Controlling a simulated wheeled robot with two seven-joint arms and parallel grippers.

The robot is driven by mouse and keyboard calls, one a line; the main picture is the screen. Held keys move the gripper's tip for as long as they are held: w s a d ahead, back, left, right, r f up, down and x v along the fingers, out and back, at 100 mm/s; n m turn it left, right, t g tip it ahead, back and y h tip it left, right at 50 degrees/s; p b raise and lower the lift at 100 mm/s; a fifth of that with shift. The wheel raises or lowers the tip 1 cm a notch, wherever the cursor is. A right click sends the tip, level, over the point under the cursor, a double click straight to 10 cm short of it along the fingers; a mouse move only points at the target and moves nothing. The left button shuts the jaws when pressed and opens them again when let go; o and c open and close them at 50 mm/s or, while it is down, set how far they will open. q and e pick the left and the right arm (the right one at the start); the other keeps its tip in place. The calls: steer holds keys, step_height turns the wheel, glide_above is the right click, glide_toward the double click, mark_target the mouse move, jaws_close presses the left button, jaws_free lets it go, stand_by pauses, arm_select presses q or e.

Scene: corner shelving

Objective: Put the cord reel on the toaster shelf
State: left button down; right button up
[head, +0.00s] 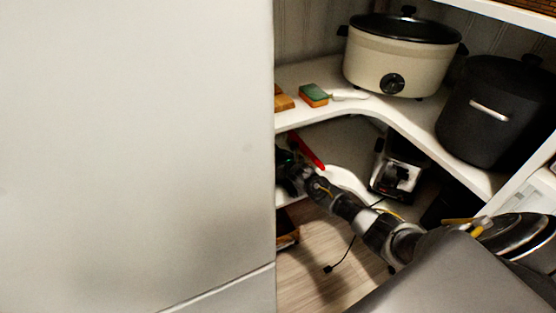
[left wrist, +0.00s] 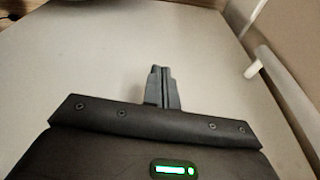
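The toaster (head: 397,173), dark and silver, stands on the lower white corner shelf (head: 343,178) in the head view. My right arm reaches left across the front of that shelf. My right gripper (head: 284,165) is at the edge of a large pale panel, partly hidden and dark, so its fingers cannot be made out. A thin red object (head: 306,151) lies or stands just beside it; I cannot tell whether it is part of the cord reel. No cord reel shows clearly. My left gripper (left wrist: 162,86) shows only in the left wrist view, its fingers together with nothing visible between them.
The large pale panel (head: 135,140) fills the head view's left half. The upper shelf (head: 420,112) holds a cream slow cooker (head: 392,62), a black pot (head: 490,110) and a green-orange sponge (head: 313,95). A black cord with a plug (head: 328,268) hangs below my right arm.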

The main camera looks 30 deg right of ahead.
arm_select(q)
steer(key=shift+s, duration=0.1)
arm_select(e)
steer(key=o, duration=0.3)
steer(key=shift+r, duration=0.1)
steer(key=shift+s+r, duration=0.15)
steer(key=shift+s, duration=0.1)
steer(key=p+v, duration=0.3)
steer(key=v, duration=0.9)
arm_select(q)
step_height(320, 180, down, 6)
steer(key=shift+f, duration=0.2)
arm_select(e)
steer(key=s+a+f+m+g, duration=0.3)
steer(key=s+f+m, duration=0.3)
steer(key=s+m, duration=0.5)
steer(key=s+a+f+m+g, duration=0.4)
steer(key=s+a+f+m, duration=0.1)
steer(key=s+m, duration=0.6)
steer(key=s+a+f+m+g, duration=0.3)
steer(key=s+f+m, duration=0.4)
steer(key=s+m, duration=0.4)
steer(key=shift+a+f+m+g+y, duration=0.2)
steer(key=shift+a+m+g+y, duration=0.15)
steer(key=shift+a, duration=0.4)
